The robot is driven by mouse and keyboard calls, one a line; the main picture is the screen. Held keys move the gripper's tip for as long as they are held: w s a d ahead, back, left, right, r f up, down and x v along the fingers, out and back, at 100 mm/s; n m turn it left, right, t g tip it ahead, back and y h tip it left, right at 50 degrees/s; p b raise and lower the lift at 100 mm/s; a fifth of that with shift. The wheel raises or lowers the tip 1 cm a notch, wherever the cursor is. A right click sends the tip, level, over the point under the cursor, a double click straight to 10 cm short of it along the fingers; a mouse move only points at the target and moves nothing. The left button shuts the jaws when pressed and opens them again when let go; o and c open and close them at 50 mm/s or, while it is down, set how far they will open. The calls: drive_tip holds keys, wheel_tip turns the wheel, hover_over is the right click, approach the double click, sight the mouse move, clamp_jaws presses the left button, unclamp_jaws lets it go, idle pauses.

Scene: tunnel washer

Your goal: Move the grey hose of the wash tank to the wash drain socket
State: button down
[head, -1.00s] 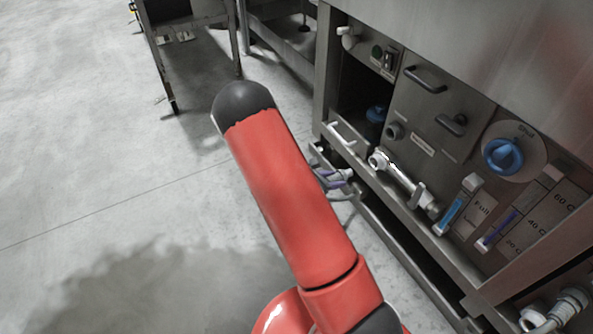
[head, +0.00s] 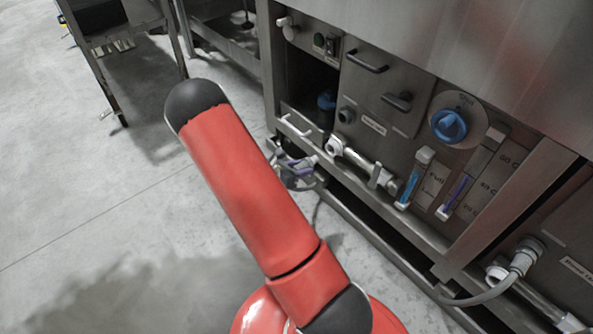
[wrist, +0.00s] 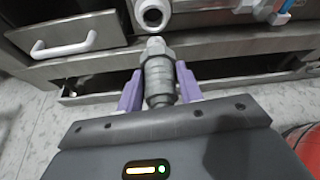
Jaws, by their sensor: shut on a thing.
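My gripper (wrist: 160,76), with purple fingers, is shut on the grey ribbed end of the grey hose (wrist: 159,88). The hose's nut and light tip point away from me, just short of a white-rimmed pipe end (wrist: 152,14), with a small gap. In the head view my gripper (head: 296,166) is low in front of the panel, partly behind my red arm, and a grey hose hangs below it.
A light drawer handle (head: 295,126) is left of the pipe end. A blue knob (head: 449,126) and level gauges (head: 413,180) are to the right. Another hose (head: 522,262) is plugged in at far right. A frame rail (head: 385,193) runs below the panel. Open floor lies left.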

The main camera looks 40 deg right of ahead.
sight(314, 157)
drive_tip(key=shift+w+d+b, duration=0.2)
drive_tip(key=shift+d+b, duration=0.15)
drive_tip(key=shift+d, duration=2.3)
drive_tip(key=shift+d, duration=0.15)
drive_tip(key=shift+d, duration=0.8)
drive_tip(key=shift+w+d+b, duration=0.1)
drive_tip(key=shift+d+b, duration=0.2)
drive_tip(key=shift+d, duration=0.05)
drive_tip(key=c, duration=0.8)
unclamp_jaws()
drive_tip(key=shift+c, duration=0.2)
